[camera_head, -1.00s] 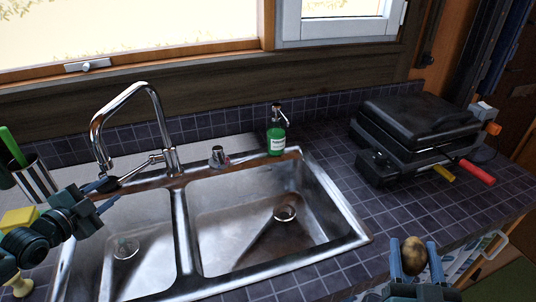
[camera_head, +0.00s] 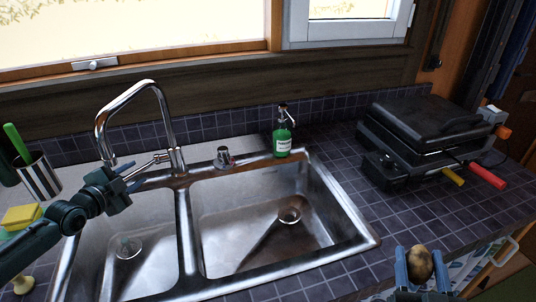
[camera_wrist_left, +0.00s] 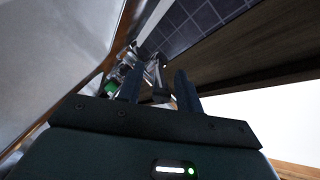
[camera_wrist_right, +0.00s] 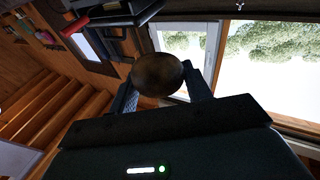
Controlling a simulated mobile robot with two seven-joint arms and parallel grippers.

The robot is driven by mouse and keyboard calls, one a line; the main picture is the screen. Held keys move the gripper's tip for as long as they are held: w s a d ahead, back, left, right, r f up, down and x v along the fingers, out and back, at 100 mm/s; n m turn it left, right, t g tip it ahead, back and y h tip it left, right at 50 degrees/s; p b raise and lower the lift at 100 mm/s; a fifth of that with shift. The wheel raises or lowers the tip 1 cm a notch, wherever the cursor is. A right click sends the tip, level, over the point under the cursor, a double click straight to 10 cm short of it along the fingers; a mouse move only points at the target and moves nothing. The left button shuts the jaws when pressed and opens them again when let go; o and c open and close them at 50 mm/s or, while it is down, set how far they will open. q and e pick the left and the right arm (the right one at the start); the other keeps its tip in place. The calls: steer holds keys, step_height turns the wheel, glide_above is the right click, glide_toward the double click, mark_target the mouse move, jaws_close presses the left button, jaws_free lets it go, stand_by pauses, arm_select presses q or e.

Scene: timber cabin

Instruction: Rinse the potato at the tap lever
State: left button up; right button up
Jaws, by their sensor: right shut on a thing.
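The chrome tap (camera_head: 166,115) stands behind the double sink, with its lever (camera_head: 154,160) sticking out to the left from its base. My left gripper (camera_head: 130,175) is just left of the lever's end. In the left wrist view its fingers (camera_wrist_left: 158,88) are apart, with chrome tap parts beyond the gap; I cannot tell whether they touch the lever. My right gripper (camera_head: 420,268) is shut on the brown potato (camera_head: 420,261) at the counter's front edge, right of the sink. The potato also shows between the fingers in the right wrist view (camera_wrist_right: 158,74).
The right basin (camera_head: 255,225) is empty and the divider (camera_head: 184,240) separates it from the left basin (camera_head: 150,250). A green soap bottle (camera_head: 282,142) stands behind the sink. A black grill (camera_head: 425,130) is at the right. A striped cup (camera_head: 40,178) and yellow sponge (camera_head: 22,215) are left.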

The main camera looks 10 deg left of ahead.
arm_select(q)
steer(key=shift+c, duration=0.4)
jaws_close()
